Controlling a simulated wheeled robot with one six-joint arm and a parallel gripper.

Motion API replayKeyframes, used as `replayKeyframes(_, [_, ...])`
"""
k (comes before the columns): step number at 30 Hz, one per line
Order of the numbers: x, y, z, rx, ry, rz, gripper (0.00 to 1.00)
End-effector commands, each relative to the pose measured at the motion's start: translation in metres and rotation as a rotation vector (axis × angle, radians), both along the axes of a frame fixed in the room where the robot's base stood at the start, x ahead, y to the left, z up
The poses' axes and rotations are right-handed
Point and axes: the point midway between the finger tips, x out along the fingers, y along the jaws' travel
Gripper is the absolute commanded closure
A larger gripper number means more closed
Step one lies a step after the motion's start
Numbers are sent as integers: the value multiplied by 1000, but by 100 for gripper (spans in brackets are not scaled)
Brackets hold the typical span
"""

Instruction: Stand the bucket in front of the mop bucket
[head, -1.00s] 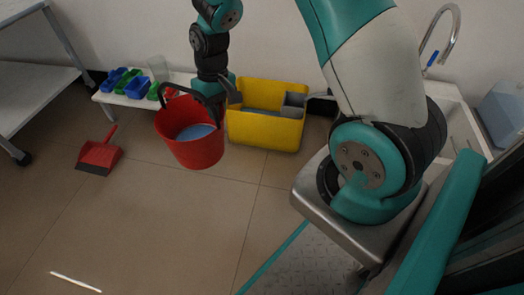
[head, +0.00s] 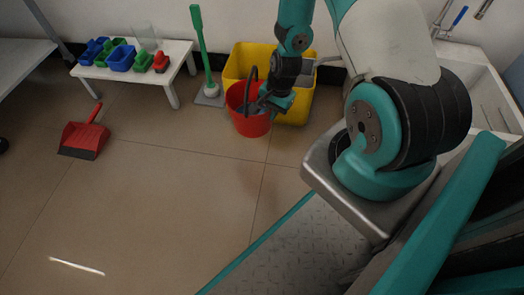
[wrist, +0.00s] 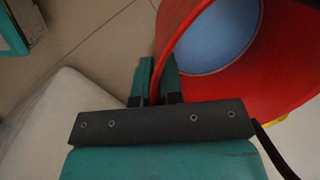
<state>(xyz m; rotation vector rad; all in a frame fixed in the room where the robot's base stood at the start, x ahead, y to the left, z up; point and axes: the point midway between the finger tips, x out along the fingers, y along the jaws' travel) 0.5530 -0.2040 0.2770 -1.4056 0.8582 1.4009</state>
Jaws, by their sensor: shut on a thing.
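The red bucket (head: 246,122) has a dark handle standing up and blue inside. In the head view it is upright, in front of the yellow mop bucket (head: 236,62) and overlapping its lower left part. My gripper (head: 272,100) is at the red bucket's right side. In the wrist view my gripper (wrist: 158,82) is shut on the rim of the red bucket (wrist: 285,85), with one finger on each side of the wall. I cannot tell whether the bucket's base touches the floor or whether the two buckets touch.
A low white bench (head: 160,68) with small blue, green and red items stands at left. A green-handled tool (head: 202,50) stands between bench and mop bucket. A red dustpan (head: 84,138) lies on the floor. The floor before the red bucket is clear.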

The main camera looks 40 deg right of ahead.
Motion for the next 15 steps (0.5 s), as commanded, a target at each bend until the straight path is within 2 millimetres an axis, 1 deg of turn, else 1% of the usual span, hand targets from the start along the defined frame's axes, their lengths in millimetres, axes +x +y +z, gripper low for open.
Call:
replayKeyframes(1, [0,1,-21,2,2,2,100])
replayKeyframes(9, [1,2,-94,2,1,7,100])
replayKeyframes(12, [1,2,-115,0,-1,9,100])
replayKeyframes(15, [1,2,-128,0,-1,9,100])
